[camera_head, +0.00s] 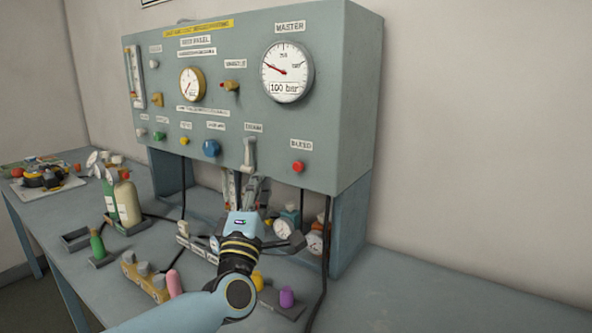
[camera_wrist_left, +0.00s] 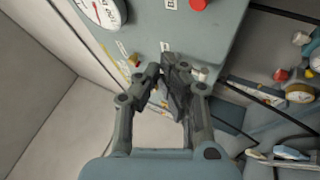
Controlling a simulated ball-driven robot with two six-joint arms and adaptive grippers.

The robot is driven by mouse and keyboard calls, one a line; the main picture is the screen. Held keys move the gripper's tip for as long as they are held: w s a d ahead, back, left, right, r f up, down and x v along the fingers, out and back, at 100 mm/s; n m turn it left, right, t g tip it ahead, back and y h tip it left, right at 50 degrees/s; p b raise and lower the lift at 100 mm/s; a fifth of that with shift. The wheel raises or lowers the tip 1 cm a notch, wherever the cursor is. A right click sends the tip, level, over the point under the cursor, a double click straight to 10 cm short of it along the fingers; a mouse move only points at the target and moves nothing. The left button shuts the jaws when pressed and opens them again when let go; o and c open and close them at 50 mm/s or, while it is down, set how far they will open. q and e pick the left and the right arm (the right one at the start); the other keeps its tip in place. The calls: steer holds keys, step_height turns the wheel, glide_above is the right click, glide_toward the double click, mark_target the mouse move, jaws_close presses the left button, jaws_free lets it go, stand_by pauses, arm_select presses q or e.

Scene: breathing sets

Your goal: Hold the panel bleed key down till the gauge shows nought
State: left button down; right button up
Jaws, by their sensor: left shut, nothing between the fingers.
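The grey-green panel (camera_head: 215,135) stands on the bench. Its red bleed key (camera_head: 298,167) sits at the lower right under a BLEED label. The large white MASTER gauge (camera_head: 287,70) above is marked 100 bar; its red needle points left and slightly up. My left gripper (camera_head: 254,186) is shut and empty, below and left of the bleed key, near the pale lever (camera_head: 250,153). In the left wrist view the closed fingers (camera_wrist_left: 164,74) are apart from a red knob (camera_wrist_left: 199,4) at the top edge, and part of a gauge (camera_wrist_left: 104,12) shows.
A smaller gauge (camera_head: 192,84) and a blue knob (camera_head: 211,148) are on the panel. Bottles (camera_head: 127,199), small gauges and cables crowd the bench below. The bench at the right (camera_head: 430,295) is clear.

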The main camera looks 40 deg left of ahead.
mark_target(298, 166)
arm_select(q)
steer(key=w+b, duration=0.2)
steer(key=w, duration=0.5)
steer(key=shift+a, duration=0.35)
steer(key=shift+w+b, duration=0.2)
steer(key=shift+b, duration=0.1)
stand_by(0.8)
steer(key=shift+w, duration=0.25)
